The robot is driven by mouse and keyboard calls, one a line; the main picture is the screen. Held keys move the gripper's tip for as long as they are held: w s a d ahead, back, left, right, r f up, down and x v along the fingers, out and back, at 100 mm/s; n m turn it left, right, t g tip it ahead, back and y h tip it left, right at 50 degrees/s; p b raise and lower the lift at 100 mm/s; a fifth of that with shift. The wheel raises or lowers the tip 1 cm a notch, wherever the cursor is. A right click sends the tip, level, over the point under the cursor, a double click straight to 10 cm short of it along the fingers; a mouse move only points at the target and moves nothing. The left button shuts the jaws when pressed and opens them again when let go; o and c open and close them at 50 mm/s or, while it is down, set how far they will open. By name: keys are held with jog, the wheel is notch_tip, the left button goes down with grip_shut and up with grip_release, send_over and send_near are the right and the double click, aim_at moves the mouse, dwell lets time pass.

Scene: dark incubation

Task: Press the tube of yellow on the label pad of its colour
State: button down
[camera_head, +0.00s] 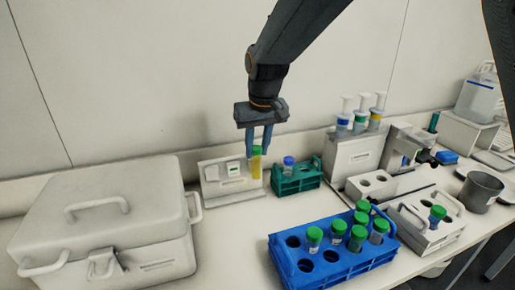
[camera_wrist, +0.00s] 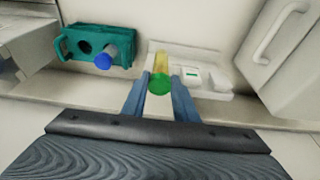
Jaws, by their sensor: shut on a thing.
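My gripper (camera_head: 258,140) is shut on a green-capped tube of yellow (camera_head: 256,168), which hangs upright at the right end of a small white device (camera_head: 212,188). In the wrist view, the tube (camera_wrist: 160,61) shows between the fingers (camera_wrist: 158,88), its green cap toward the camera. The device (camera_wrist: 215,82) has a small pale panel with a green mark. I cannot tell whether the tube touches the device. A white stand (camera_head: 340,168) carries three white-topped pieces with blue (camera_head: 342,128), green (camera_head: 359,122) and yellow (camera_head: 375,119) bands. No pad is clearly identifiable.
A teal rack (camera_head: 283,187) with a blue-capped tube (camera_head: 289,164) stands just right. A blue rack (camera_head: 330,279) holds several green-capped tubes in front. A large white lidded box (camera_head: 100,215) fills the left. A grey cup (camera_head: 481,191) stands far right.

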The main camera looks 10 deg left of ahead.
jog(key=shift+w+a, duration=0.25)
jog(key=shift+w, duration=0.15)
dwell(0.5)
dwell(0.6)
jog(key=s+d+p, duration=0.2)
jog(key=s+d, duration=0.1)
jog(key=s, duration=0.3)
jog(key=shift+d, duration=0.35)
dwell(0.5)
jog(key=shift+s, duration=0.15)
dwell(0.4)
